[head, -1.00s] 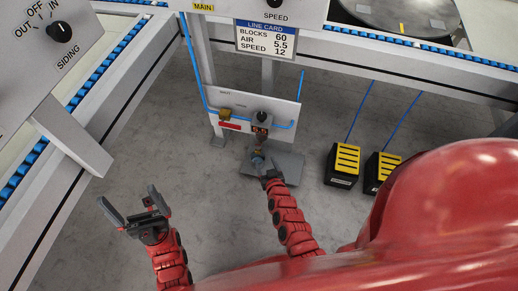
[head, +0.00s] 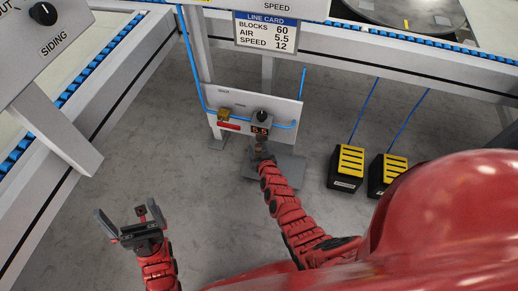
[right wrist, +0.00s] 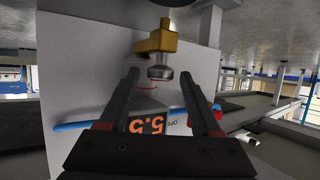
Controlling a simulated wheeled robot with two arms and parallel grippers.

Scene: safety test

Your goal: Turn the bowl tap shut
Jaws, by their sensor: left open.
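A brass fitting with a round steel part (right wrist: 160,72) shows at the top middle of the right wrist view, in front of the white panel. It looks like the bowl tap, but I cannot tell its turn position. My left gripper (head: 128,214) is open and empty above the floor at lower left.
Two yellow-topped pedals (head: 350,160) stand to the right. A siding selector (head: 43,14) is at upper left. Floor between my arms is clear.

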